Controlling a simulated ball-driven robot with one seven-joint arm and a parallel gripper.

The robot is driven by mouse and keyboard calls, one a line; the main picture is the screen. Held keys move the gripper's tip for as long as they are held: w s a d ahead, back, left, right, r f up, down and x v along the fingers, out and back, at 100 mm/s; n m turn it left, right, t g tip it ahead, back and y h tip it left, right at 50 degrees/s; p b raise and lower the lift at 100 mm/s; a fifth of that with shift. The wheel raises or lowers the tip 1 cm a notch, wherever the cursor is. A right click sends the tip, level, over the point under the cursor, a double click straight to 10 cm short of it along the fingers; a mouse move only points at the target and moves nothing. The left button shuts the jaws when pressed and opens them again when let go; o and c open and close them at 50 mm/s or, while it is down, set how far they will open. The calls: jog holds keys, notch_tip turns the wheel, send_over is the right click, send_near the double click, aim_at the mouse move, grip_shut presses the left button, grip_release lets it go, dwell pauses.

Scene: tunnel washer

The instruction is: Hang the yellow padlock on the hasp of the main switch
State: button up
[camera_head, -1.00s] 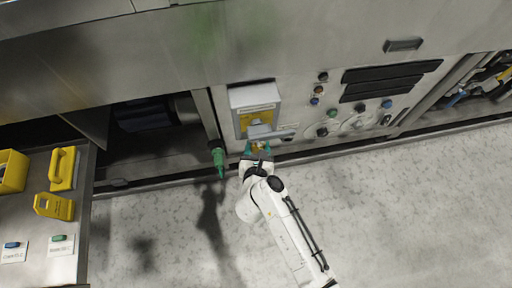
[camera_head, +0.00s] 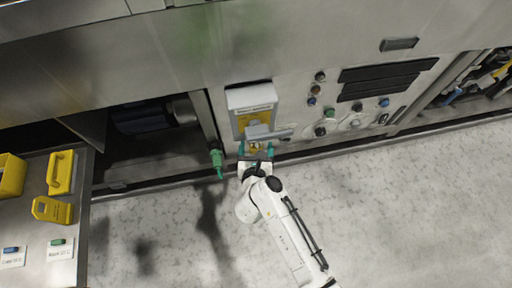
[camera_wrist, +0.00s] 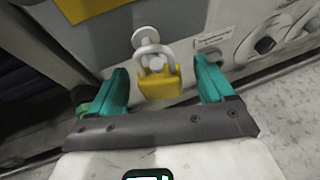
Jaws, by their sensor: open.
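The yellow padlock (camera_wrist: 160,84) hangs by its metal shackle in the wrist view. The shackle appears to pass around the pale knob-ended hasp (camera_wrist: 147,38) under the main switch (camera_head: 250,100), a grey box with a yellow plate and a grey handle (camera_head: 268,132). In the head view the padlock is a small yellow spot just below the handle. My gripper (camera_wrist: 160,68) is open, with one teal finger on each side of the padlock and a visible gap to both. In the head view my gripper (camera_head: 256,151) is just below the switch. Whether the shackle is locked cannot be told.
A green nozzle-like thing (camera_head: 217,160) hangs left of the switch. Knobs and buttons (camera_head: 320,131) lie to the right. A side table (camera_head: 70,215) at left bears yellow items and labelled tags. The pale floor in front is clear.

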jog(key=p+v, duration=0.3)
jog(key=v, duration=0.7)
jog(key=shift+s+r, duration=0.2)
jog(key=shift+s, duration=0.15)
jog(key=shift+s, duration=0.1)
